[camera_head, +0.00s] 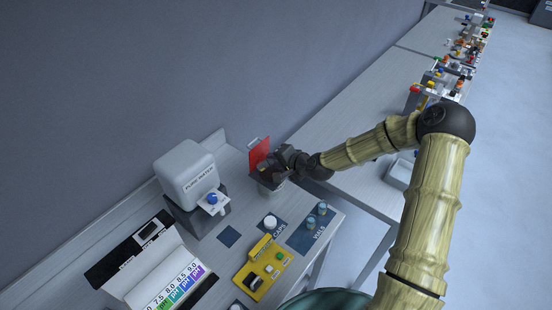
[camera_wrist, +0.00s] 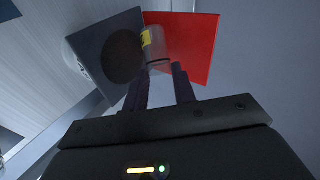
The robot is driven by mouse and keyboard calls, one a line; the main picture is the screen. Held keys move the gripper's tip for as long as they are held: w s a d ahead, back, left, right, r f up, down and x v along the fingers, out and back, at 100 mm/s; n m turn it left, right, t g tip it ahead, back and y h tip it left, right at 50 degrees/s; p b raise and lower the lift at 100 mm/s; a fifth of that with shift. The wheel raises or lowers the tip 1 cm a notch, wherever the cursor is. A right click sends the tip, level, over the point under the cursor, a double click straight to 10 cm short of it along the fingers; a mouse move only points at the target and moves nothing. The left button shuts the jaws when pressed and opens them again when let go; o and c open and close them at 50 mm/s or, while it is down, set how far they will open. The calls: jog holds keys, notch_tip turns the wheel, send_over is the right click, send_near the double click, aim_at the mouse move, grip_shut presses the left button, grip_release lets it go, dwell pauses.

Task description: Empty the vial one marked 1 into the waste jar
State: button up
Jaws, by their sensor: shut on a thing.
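My gripper (camera_wrist: 162,78) is shut on a clear vial (camera_wrist: 157,50) with a yellow label; I cannot read its mark. In the wrist view the vial lies against the red panel behind it, beside a dark square plate with a round dark opening (camera_wrist: 122,56). The plate appears to be the top of the waste jar (camera_head: 271,186), which stands near the back of the bench. In the head view my gripper (camera_head: 274,165) is just above this jar, and the vial is small and partly hidden. Its exact tilt and its contents cannot be told.
A red panel (camera_head: 259,152) stands upright behind the jar. The pure water dispenser (camera_head: 185,172) is to the left. A yellow device (camera_head: 263,268), a caps mat with a white cap (camera_head: 270,222) and a vials mat with vials (camera_head: 311,222) lie nearer. A pH chart (camera_head: 175,288) is front left.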

jog(key=n+h, duration=0.2)
jog(key=h, duration=0.1)
jog(key=shift+a+r+t, duration=0.1)
jog(key=shift+r+t, duration=0.3)
jog(key=shift+r+n+t+h, duration=0.35)
jog(key=shift+n+h, duration=0.45)
jog(key=shift+h, duration=0.3)
jog(key=n+t+h+p, duration=0.1)
jog(key=h, duration=0.1)
jog(key=r+n+h+p, duration=0.1)
jog(key=shift+r+t+h, duration=0.1)
jog(key=shift+t+h, duration=0.25)
jog(key=shift+h, duration=0.05)
